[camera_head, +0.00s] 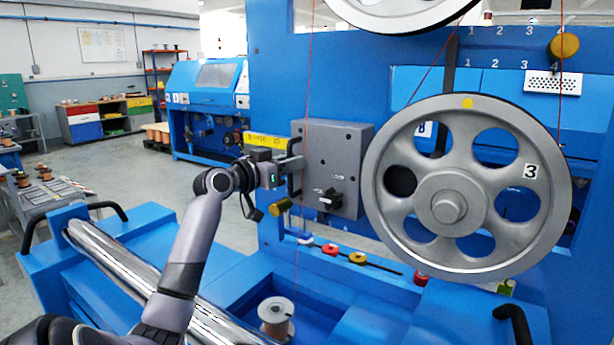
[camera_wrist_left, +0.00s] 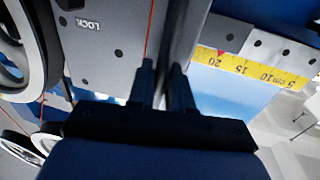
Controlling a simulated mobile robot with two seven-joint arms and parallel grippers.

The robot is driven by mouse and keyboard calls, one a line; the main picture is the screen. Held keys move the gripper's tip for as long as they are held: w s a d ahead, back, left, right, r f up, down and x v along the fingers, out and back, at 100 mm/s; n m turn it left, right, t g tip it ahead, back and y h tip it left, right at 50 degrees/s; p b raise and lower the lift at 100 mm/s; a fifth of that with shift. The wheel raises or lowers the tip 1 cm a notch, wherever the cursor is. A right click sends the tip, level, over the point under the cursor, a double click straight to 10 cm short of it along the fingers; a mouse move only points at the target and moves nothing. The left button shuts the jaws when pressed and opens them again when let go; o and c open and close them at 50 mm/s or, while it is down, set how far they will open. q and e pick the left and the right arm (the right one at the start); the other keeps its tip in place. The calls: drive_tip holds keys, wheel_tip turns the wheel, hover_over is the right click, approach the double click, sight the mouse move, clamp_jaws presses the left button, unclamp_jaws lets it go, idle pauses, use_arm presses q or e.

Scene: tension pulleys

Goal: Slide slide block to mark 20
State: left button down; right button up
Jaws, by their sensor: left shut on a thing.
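The slide block (camera_head: 338,160) is a grey box on the blue machine front, with a black lock knob (camera_head: 331,199) on its face. Its dark upright handle (camera_wrist_left: 180,40) is at its left side in the head view. My left gripper (camera_head: 287,173) is shut on this handle; the fingers (camera_wrist_left: 162,85) show on either side of it in the wrist view. The yellow scale (camera_head: 264,140) is left of the block. In the wrist view the scale (camera_wrist_left: 250,68) reads 5 to 20, and a small red triangle (camera_wrist_left: 221,52) is by the 20, close to the handle.
A large grey wheel marked 3 (camera_head: 445,203) is close to the block's right. A thin red wire (camera_head: 309,80) runs down past the block toward a spool (camera_head: 276,317) below. A shiny roller (camera_head: 110,262) lies at the lower left. Open floor is behind.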

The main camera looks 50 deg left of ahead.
use_arm(q)
drive_tip(key=shift+a+f, duration=0.15)
drive_tip(key=shift+a, duration=0.05)
drive_tip(key=shift+d, duration=0.1)
drive_tip(key=c, duration=1.2)
unclamp_jaws()
drive_tip(key=shift+s, duration=0.1)
drive_tip(key=s, duration=0.2)
drive_tip(key=s+b, duration=0.1)
drive_tip(key=s, duration=0.4)
drive_tip(key=shift+d+b, duration=0.3)
drive_tip(key=shift+d, duration=0.1)
